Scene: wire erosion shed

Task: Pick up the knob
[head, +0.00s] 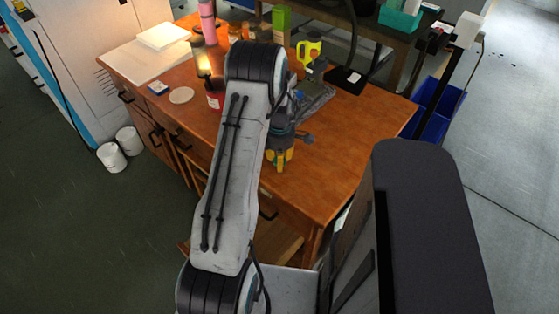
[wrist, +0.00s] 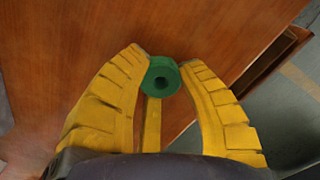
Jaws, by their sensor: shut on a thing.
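The knob is a green round piece (wrist: 160,77) with a dark hole in its centre, seen in the wrist view. My gripper (wrist: 163,72) has yellow ribbed fingers, and their tips are shut on the knob from both sides. In the head view my gripper (head: 279,160) is at the near part of the wooden table (head: 347,155), partly behind my arm. The knob is hidden from the head view. I cannot tell whether the knob touches the table top.
Behind my gripper on the table are a dark device (head: 314,99), a yellow object (head: 309,50), a red can (head: 214,97) and a white board (head: 143,58). Blue bins (head: 436,110) stand right of the table.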

